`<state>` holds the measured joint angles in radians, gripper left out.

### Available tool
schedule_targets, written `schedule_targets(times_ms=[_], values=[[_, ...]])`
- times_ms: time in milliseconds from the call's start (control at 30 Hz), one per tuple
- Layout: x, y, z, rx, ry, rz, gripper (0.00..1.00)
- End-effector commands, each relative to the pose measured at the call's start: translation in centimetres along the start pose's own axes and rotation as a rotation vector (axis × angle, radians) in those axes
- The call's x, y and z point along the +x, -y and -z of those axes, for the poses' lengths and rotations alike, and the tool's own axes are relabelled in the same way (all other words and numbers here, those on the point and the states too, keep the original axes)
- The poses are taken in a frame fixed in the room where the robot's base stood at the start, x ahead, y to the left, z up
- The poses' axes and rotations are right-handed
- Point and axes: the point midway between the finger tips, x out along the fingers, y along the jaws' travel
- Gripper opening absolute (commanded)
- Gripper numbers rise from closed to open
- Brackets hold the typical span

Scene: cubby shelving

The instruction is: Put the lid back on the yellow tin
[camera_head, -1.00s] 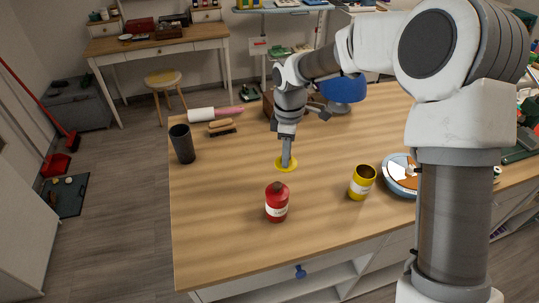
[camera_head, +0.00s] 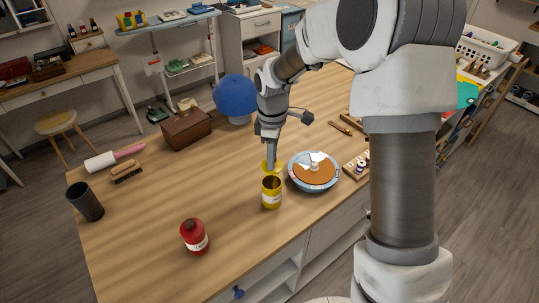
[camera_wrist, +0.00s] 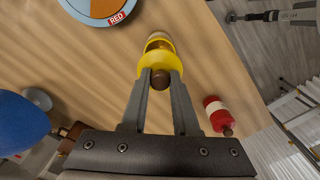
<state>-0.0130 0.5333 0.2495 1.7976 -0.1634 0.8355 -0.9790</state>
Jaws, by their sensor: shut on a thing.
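The yellow tin (camera_head: 271,196) stands upright and open on the wooden table, its dark mouth showing. My gripper (camera_head: 271,158) is shut on the brown knob (camera_wrist: 160,79) of the yellow lid (camera_head: 266,166). The lid is held just above and slightly behind the tin's mouth in the head view, and looks apart from it. In the wrist view the lid (camera_wrist: 158,60) sits at the fingertips and hides much of the tin (camera_wrist: 159,41) beyond it.
A red bottle (camera_head: 195,237) stands at front left. A blue dome (camera_head: 235,96) and a brown box (camera_head: 187,129) are behind. The table's left middle is clear.

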Motion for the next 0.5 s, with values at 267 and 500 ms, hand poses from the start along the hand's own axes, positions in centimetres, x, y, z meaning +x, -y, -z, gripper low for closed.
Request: schedule_targets(times_ms=[267, 500], values=[[3.0, 0.0, 0.0, 0.0, 0.001, 0.0, 0.0], [5.0, 0.0, 0.0, 0.0, 0.0, 0.001, 0.0]])
